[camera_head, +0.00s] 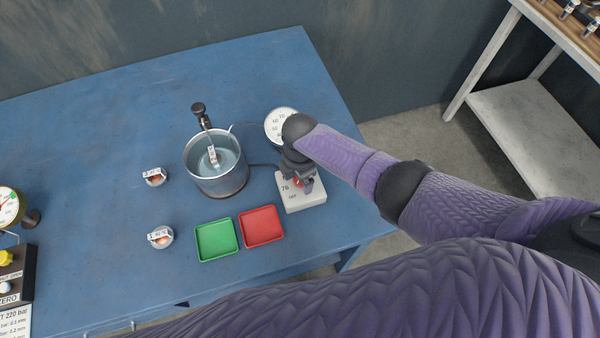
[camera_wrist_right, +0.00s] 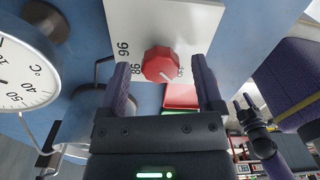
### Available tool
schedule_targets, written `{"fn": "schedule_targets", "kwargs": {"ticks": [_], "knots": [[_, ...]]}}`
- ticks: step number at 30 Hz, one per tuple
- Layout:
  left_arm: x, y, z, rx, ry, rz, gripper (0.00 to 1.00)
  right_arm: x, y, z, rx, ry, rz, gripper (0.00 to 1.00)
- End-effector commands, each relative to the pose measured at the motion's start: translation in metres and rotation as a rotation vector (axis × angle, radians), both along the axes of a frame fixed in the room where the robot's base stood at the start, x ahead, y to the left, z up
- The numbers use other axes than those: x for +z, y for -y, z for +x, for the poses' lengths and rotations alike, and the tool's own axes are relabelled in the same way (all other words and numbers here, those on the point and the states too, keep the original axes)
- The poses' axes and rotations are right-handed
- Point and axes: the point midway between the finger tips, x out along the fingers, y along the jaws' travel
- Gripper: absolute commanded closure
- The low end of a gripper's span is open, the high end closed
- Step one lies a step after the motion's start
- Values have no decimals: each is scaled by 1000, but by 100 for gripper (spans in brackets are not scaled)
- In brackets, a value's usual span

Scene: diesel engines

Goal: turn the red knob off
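The red knob (camera_wrist_right: 160,64) is a faceted dial on a white control box (camera_wrist_right: 190,25). Numbers 96 and 86 show on one side of it, and part of an OFF mark shows on the other. A light mark shows near its lower right edge, but I cannot tell surely where it points. In the head view the white box (camera_head: 310,201) is at the table's right, with the knob (camera_head: 298,183) mostly hidden. My right gripper (camera_wrist_right: 162,76) is open, its fingers apart on either side of the knob; contact is not clear. It covers the box's upper part in the head view (camera_head: 302,182).
A metal pot (camera_head: 217,180) of liquid holds a clamped probe. A round °C gauge (camera_wrist_right: 22,75) stands close beside the right gripper. Green (camera_head: 216,240) and red (camera_head: 262,226) trays lie before the box.

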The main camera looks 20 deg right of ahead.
Motion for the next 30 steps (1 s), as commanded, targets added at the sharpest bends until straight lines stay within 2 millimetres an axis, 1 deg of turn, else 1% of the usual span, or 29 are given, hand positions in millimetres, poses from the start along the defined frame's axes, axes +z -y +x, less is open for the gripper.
{"fn": "schedule_targets", "kwargs": {"ticks": [5,7,8,12,15,18,22,30], "knots": [[1,-1,0,-1,1,1,41,1,0,0,-1,0,0,16],[7,0,1,0,2,1,41,10,0,0,-1,0,-1,16],[11,0,1,1,3,-1,41,17,0,0,-1,1,-1,16],[33,3,3,6,7,-6,41,56,1,1,0,3,1,16],[41,8,4,11,10,-15,41,79,0,1,1,3,1,16],[45,13,4,14,11,-23,41,93,0,0,0,1,-1,16],[47,14,4,15,12,-26,41,100,0,0,1,0,0,16],[46,12,4,13,12,-22,41,99,0,0,0,-1,0,16]]}}
